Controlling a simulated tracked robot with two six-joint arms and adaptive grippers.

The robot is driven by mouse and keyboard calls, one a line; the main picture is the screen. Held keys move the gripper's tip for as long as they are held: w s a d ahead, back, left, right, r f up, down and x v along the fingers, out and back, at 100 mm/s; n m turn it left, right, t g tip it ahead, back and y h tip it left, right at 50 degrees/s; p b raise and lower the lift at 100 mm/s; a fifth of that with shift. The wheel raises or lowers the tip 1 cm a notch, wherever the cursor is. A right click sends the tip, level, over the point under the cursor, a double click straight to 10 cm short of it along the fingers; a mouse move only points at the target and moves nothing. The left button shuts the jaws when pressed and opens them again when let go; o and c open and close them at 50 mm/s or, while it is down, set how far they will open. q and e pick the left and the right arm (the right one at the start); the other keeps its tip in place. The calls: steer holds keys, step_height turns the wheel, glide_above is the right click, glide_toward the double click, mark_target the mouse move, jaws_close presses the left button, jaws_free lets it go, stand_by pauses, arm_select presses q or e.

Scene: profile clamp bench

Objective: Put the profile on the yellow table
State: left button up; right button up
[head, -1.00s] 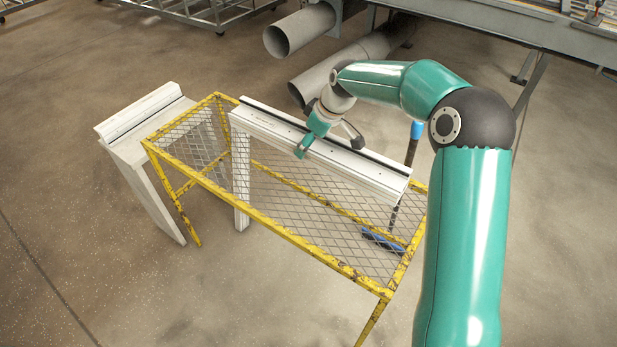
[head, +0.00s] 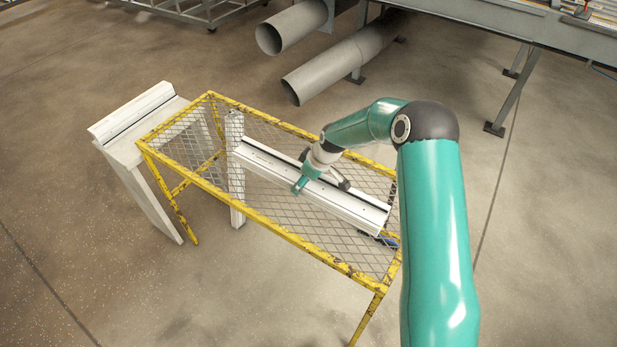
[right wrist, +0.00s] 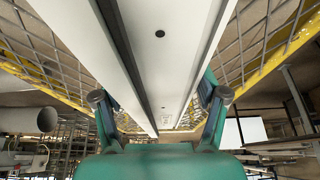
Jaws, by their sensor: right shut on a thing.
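The profile (head: 350,208) is a long white bar with a dark lengthwise strip. It lies lengthwise over the wire-mesh top of the yellow table (head: 262,222), toward the far side. My right gripper (head: 320,182) is shut on it near the middle, fingers on either side. In the right wrist view the profile (right wrist: 160,60) runs between the two fingers, with mesh on both sides. It is low over the mesh; I cannot tell whether it touches. The gripper hides part of its far edge. My left gripper is not in view.
A white stand (head: 150,190) with a profile-like piece (head: 132,112) on top is left of the table. A white upright post (head: 236,185) shows at the table's left part. Grey pipes (head: 340,62) and a metal frame lie behind. The near mesh is bare.

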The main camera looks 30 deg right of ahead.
steer(key=o, duration=1.7)
steer(key=shift+r, duration=0.1)
steer(key=b+v, duration=0.1)
steer(key=v, duration=1.1)
steer(key=shift+s+b, duration=0.1)
steer(key=shift+b, duration=0.2)
